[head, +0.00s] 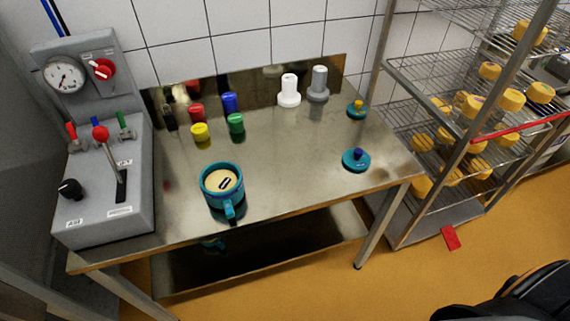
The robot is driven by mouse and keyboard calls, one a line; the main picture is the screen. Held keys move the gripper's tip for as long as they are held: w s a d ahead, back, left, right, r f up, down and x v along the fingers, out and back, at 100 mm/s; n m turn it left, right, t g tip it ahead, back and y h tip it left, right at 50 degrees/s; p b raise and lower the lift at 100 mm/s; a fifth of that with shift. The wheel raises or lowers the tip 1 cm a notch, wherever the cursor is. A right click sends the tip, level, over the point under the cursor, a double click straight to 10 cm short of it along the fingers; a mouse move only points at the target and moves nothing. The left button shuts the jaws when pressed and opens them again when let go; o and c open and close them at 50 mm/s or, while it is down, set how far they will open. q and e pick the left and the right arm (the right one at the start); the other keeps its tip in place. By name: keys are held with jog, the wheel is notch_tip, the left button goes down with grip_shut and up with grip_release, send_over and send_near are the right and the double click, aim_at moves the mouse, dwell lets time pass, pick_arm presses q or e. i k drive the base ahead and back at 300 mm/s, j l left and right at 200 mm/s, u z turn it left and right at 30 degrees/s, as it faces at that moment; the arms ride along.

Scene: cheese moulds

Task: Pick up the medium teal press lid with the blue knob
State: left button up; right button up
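The teal press lid with the blue knob (357,162) lies on the steel table near its right end, knob up. A similar teal lid with a yellow knob (356,111) lies behind it, near the back right corner. My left gripper is not in view. A black part (532,294) at the bottom right corner looks like part of my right arm or gripper. It is cut off by the frame, well away from the lid, and no fingertips can be made out.
A teal mould (209,187) with pale contents stands at the table's front. Red, blue, yellow and green pieces, a white (289,93) and a grey piece (318,86) stand behind. A grey control box (100,190) is left; a cheese rack (425,225) is right. The table (290,165) is clear around the blue-knobbed lid.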

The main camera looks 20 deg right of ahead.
aim_at(355, 159)
jog(key=z, duration=1.25)
